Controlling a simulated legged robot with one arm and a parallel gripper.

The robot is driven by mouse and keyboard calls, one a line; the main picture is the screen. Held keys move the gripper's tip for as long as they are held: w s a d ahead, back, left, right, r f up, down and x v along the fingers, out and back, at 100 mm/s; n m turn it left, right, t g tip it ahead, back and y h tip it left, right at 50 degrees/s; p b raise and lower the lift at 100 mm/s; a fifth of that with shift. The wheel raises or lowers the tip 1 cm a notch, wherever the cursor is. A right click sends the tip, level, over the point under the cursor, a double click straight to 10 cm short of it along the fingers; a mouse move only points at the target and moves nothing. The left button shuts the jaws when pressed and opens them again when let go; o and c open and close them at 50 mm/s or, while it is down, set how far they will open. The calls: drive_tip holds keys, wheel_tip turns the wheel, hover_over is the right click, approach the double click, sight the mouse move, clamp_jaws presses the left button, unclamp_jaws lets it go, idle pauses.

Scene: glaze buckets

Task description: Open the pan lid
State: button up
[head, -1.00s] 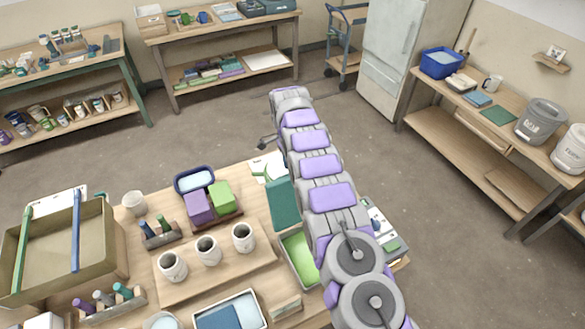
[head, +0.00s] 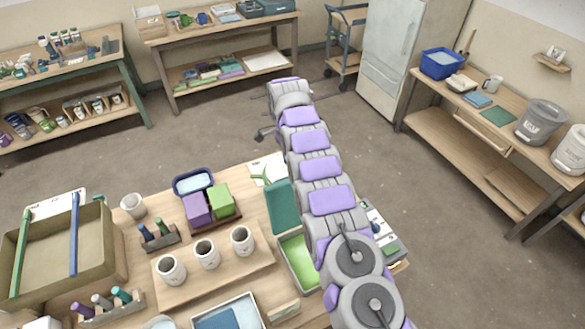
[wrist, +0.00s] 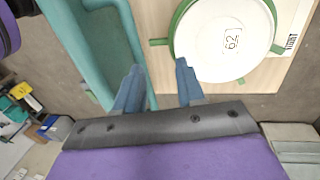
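In the head view the pan (head: 299,262) has a light green inside and stands near the right side of the front table. Its teal lid (head: 283,207) stands raised at the pan's far side, leaving the inside visible. My arm hides part of that side. In the wrist view my gripper (wrist: 158,66) is open, with two blue-grey fingers apart and nothing between them. A teal rimmed part (wrist: 90,45), likely the lid, lies at the left, overlapped by the left finger; I cannot tell whether they touch. My gripper is hidden or unclear in the head view.
A white round disc with green edging (wrist: 225,40), marked 62, lies just right of the fingers. Cups (head: 206,253), a purple block (head: 197,208) and a blue-rimmed tub (head: 193,184) stand left of the pan. Open floor (head: 450,230) lies right of the table.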

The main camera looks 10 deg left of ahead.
wheel_tip(320, 180, up, 4)
drive_tip(key=p, duration=0.4)
drive_tip(key=shift+w+a+f+p, duration=0.1)
drive_tip(key=shift+f+p, duration=0.05)
drive_tip(key=shift+p, duration=0.2)
drive_tip(key=shift+a, duration=0.3)
